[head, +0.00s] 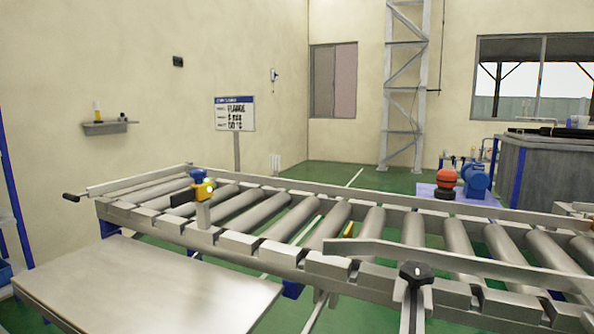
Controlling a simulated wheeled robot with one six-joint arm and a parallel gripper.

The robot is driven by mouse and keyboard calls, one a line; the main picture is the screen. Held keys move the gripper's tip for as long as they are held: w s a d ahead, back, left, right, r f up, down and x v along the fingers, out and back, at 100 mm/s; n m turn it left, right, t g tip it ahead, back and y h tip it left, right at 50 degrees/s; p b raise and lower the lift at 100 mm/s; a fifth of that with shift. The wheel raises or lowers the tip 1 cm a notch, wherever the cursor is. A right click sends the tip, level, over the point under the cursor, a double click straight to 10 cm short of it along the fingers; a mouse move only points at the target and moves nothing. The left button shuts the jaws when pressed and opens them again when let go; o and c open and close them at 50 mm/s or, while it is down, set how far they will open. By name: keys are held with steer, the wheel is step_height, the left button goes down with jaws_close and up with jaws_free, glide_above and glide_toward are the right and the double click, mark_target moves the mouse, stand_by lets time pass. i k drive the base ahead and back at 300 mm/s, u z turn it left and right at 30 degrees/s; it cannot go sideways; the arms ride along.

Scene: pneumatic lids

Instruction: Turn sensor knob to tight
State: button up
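A small sensor (203,186) with a blue top, a yellow body and a lit yellow spot stands on a pale bracket (203,214) at the near rail of the roller conveyor, left of centre. A dark part (182,197) sticks out to its left. I cannot make out a separate knob on the sensor or how tight it is. A larger black star-shaped knob (416,271) sits on a metal bracket at the conveyor's near side, lower right. My gripper is not in view.
The roller conveyor (240,244) spans the view, with guide rails along it. A bare metal table (150,290) stands at its near left. A sign (235,113), blue motor (475,180) and grey tank (550,165) stand behind. Green floor lies beyond.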

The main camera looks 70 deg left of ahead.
mark_target(198, 174)
steer(key=z, duration=0.1)
steer(key=k, duration=0.95)
steer(key=u, duration=1.25)
